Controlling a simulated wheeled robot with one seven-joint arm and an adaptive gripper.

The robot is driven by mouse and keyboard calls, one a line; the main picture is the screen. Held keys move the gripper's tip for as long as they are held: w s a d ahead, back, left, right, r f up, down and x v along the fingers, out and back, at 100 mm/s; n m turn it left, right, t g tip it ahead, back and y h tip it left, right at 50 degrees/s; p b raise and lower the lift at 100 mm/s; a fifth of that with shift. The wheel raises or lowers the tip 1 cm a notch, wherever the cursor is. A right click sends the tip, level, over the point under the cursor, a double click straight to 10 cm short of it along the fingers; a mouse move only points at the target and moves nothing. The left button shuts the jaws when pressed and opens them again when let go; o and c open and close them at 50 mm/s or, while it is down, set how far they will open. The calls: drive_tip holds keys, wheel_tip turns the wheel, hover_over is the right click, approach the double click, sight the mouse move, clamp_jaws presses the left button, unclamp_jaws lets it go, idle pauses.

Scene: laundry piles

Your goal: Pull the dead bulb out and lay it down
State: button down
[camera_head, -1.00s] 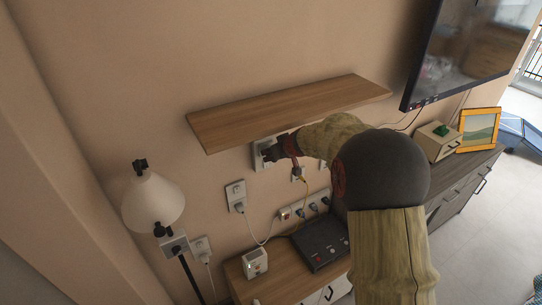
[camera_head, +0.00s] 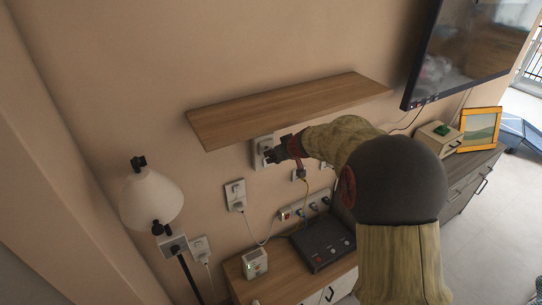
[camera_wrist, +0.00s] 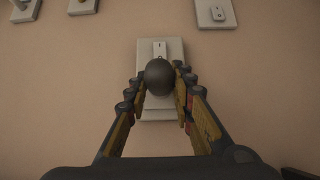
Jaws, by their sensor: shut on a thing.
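The bulb, a dark grey ball (camera_wrist: 159,77), sits between my gripper's fingers in the wrist view. My gripper (camera_wrist: 160,88) is shut on it, with one finger against each side. Behind the bulb is a white wall plate (camera_wrist: 175,49) with a small raised part above the ball. In the head view my gripper (camera_head: 270,156) is in front of the same plate (camera_head: 258,147), under the wooden shelf. The bulb is hidden or too dark to make out there. I cannot tell whether its base is clear of the plate.
The wooden shelf (camera_head: 290,108) juts out just above my gripper. Below are wall sockets with plugs (camera_head: 236,195), a black box (camera_head: 324,242) and a white device (camera_head: 255,263) on a cabinet (camera_head: 283,285). A white-shaded lamp (camera_head: 151,199) stands at the left.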

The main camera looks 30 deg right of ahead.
drive_tip(key=shift+s+b, duration=1)
drive_tip(key=shift+s, duration=0.45)
drive_tip(key=shift+d+m, duration=0.4)
drive_tip(key=s+a+f+m+h+b, duration=0.1)
drive_tip(key=s+a+f+b, duration=0.15)
drive_tip(key=f, duration=0.35)
drive_tip(key=s+a+f+m+h+b, duration=0.1)
drive_tip(key=s+a+f+b, duration=0.15)
drive_tip(key=f, duration=0.45)
drive_tip(key=s+a+f+b, duration=0.3)
drive_tip(key=a+f+b, duration=0.3)
drive_tip(key=a, duration=0.8)
drive_tip(key=shift+f+n, duration=0.4)
drive_tip(key=shift+f, duration=1.3)
